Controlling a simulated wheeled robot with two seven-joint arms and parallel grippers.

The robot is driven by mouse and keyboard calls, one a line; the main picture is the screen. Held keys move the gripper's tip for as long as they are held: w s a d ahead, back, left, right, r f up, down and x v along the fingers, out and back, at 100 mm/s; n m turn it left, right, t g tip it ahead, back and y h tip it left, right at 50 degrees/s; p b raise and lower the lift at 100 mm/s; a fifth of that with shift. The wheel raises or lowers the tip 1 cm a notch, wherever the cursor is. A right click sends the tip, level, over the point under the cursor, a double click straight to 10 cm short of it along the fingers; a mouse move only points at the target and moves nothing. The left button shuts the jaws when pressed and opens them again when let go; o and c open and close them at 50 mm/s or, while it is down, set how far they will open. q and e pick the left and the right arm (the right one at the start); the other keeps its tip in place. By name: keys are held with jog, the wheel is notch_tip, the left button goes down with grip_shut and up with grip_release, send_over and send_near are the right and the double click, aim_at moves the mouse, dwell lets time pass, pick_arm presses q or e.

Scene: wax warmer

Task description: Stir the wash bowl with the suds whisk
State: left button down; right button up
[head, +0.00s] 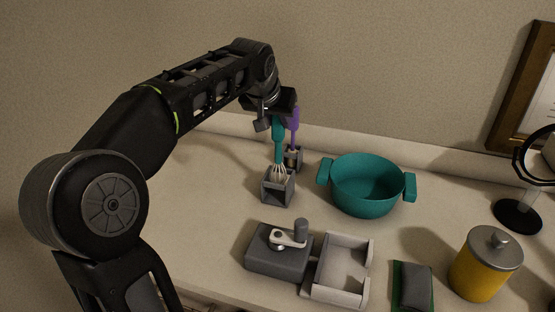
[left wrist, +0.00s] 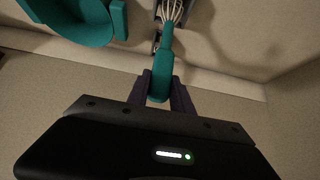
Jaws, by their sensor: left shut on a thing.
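The suds whisk (head: 278,143) has a teal handle and pale wires, and it stands upright with its wires at the mouth of a grey square holder (head: 278,190). My left gripper (head: 275,112) is shut on the top of its handle. In the left wrist view the gripper's fingers (left wrist: 160,92) close on both sides of the teal handle (left wrist: 161,70), with the wires pointing away. The wash bowl, a teal two-handled pot (head: 366,187), stands to the right of the holder and looks empty. It also shows in the left wrist view (left wrist: 80,32). My right gripper is not in view.
A grey box with a crank (head: 279,252) and a pale open tray (head: 341,268) lie in front. A yellow canister (head: 484,266), dark folded cloth (head: 412,287) and round mirror stand (head: 519,214) are at right.

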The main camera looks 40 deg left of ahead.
pick_arm(q)
jog(key=shift+r, duration=0.1)
dwell(0.6)
jog(key=shift+r+p, duration=0.8)
jog(key=shift+r, duration=0.2)
jog(key=shift+r+p, duration=1.35)
jog(key=shift+r, duration=0.3)
jog(key=shift+r+p, duration=1.4)
jog(key=shift+r, duration=0.35)
jog(key=shift+f, duration=0.1)
